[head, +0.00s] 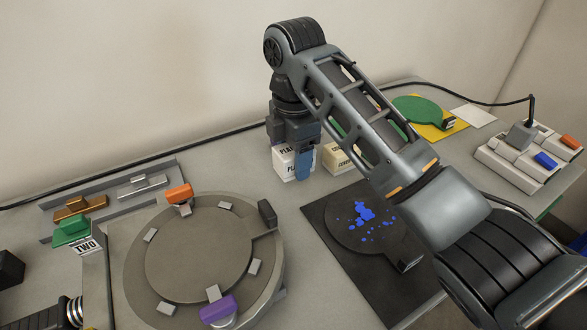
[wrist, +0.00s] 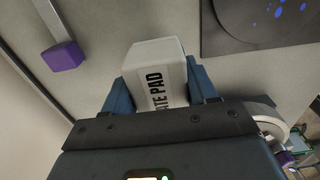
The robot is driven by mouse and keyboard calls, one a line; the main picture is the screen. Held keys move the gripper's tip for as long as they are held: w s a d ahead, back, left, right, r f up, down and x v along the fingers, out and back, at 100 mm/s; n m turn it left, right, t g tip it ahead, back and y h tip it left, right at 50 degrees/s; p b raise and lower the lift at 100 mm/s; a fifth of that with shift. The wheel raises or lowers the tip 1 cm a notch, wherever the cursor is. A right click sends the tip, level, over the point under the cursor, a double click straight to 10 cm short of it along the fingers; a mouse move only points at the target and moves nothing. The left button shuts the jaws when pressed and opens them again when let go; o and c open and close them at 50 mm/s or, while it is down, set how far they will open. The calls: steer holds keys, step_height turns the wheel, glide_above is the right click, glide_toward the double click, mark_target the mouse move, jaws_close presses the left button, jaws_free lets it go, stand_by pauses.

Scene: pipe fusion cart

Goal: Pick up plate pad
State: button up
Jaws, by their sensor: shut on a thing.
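The plate pad is a white block with dark lettering ending in "ATE PAD" in the wrist view (wrist: 155,62). It sits between the two blue fingers of my gripper (wrist: 160,85), which are shut on it. In the head view the plate pad (head: 287,162) shows partly below my gripper (head: 302,165), at the back of the table. One finger covers part of its face there. I cannot tell whether its underside touches the table.
A cream block (head: 340,158) stands just right of the plate pad. A black mat (head: 345,270) with a blue-spotted round plate lies in front. A round grey fixture (head: 200,255) with orange and purple clamps is at left. A power strip (head: 515,165) is at right.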

steer(key=d+r+p, duration=0.3)
steer(key=d+r, duration=0.3)
steer(key=d, duration=0.5)
steer(key=shift+s+d+r, duration=0.2)
steer(key=shift+d+r, duration=0.05)
steer(key=shift+r, duration=0.05)
steer(key=o, duration=0.5)
steer(key=c, duration=0.4)
steer(key=shift+a, duration=0.1)
